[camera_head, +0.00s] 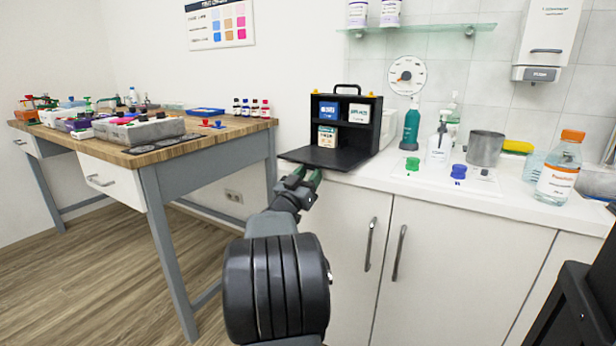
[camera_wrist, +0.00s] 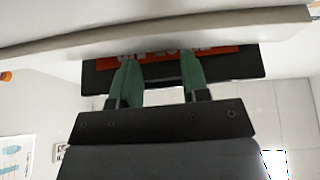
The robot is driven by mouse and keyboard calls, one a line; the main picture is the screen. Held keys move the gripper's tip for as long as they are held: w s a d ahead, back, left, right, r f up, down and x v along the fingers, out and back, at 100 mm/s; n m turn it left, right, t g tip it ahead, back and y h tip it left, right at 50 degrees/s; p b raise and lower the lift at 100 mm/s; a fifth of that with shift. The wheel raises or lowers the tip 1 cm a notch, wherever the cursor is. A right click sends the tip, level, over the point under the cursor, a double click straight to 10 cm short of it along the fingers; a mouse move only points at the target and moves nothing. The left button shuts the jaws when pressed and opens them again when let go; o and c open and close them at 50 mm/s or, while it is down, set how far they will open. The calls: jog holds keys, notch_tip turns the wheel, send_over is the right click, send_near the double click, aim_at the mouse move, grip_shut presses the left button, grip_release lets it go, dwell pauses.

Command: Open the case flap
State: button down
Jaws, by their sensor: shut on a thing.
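The black case (camera_head: 376,125) stands on the counter with its front open. Its flap (camera_head: 345,160) lies folded down and nearly flat, reaching to the counter's front edge. Inside are a blue box (camera_head: 328,111), a white box (camera_head: 359,113) and a pale box (camera_head: 327,136) below. My gripper (camera_head: 305,178) has green fingers and is at the flap's front edge, shut on it. In the wrist view, my gripper (camera_wrist: 159,68) overlaps the dark flap (camera_wrist: 225,68), which bears an orange strip with pale letters. The exact contact is hard to see.
The white counter (camera_head: 400,178) holds a green bottle (camera_head: 411,128), a pump bottle (camera_head: 438,145), a metal beaker (camera_head: 486,148) and an orange-capped bottle (camera_head: 558,168) to the right. A wooden table (camera_head: 230,128) stands left. Cabinet handles (camera_head: 370,245) are below. Floor is clear at left.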

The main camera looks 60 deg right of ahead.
jog(key=shift+f, duration=0.15)
jog(key=c, duration=0.9)
grip_release()
jog(key=shift+d, duration=0.15)
jog(key=o, duration=0.3)
jog(key=p+v, duration=0.2)
jog(key=v, duration=1.2)
jog(key=shift+r, duration=0.2)
